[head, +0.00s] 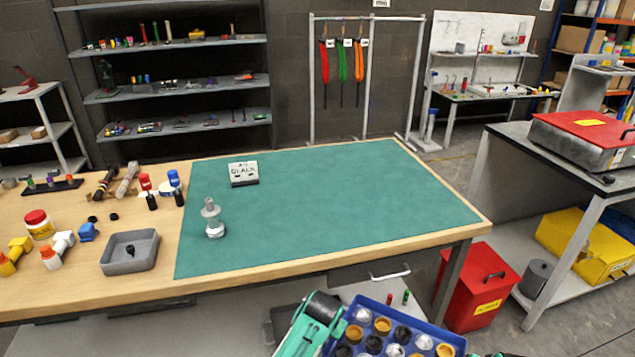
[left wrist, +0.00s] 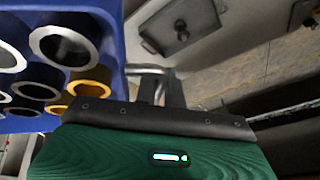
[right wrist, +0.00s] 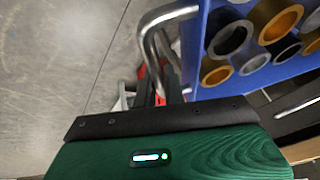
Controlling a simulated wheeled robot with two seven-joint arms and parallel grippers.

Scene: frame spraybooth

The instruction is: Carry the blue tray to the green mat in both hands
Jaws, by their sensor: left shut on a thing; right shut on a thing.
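The blue tray (head: 412,318) is low in the head view, in front of the bench and below its top. It carries several round cups with grey, dark and gold rims. My left gripper (left wrist: 165,92) is shut on the tray's left side; the tray wall shows in the left wrist view (left wrist: 112,45). My right gripper (right wrist: 152,92) is shut on the metal handle (right wrist: 152,45) at the tray's other side, beside the blue wall (right wrist: 200,75). In the head view the right gripper is almost wholly cut off. The green mat (head: 330,205) covers the right part of the bench.
On the mat stand a grey metal piece (head: 213,220) and a small sign (head: 243,173). The wooden bench front edge (head: 330,265) lies between tray and mat. A grey bin (head: 130,252) and bottles are left. A red bin (head: 470,287) stands at right. The mat's middle and right are clear.

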